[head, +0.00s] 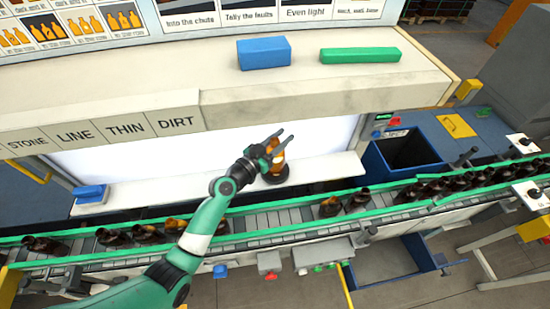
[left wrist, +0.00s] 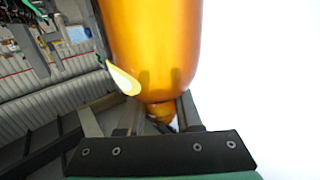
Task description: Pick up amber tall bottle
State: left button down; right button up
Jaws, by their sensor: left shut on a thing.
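The amber tall bottle (head: 278,157) is at my left gripper (head: 279,139), in front of the bright white panel. My left gripper is shut on it. In the left wrist view the glossy orange body of the bottle (left wrist: 155,45) fills the top middle, and its narrow neck end sits between the fingers of the left gripper (left wrist: 160,115). My right gripper is not in view.
A conveyor (head: 285,215) with green rails carries several dark amber bottles below the white ledge (head: 325,168). A blue block (head: 264,53) and a green bar (head: 360,55) lie on the upper shelf. A dark open bin (head: 408,150) stands right. A small blue block (head: 90,193) lies left.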

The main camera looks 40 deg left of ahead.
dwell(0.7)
pick_arm(q)
jog(key=shift+r, duration=0.45)
notch_tip(320, 180, up, 3)
jog(key=shift+f+p, duration=0.1)
jog(key=shift+p, duration=0.6)
jog(key=s+d+r+p, duration=0.4)
jog(key=s+d+r, duration=0.4)
jog(key=s, duration=0.3)
jog(key=shift+d+r, duration=0.4)
jog(key=shift+r, duration=0.25)
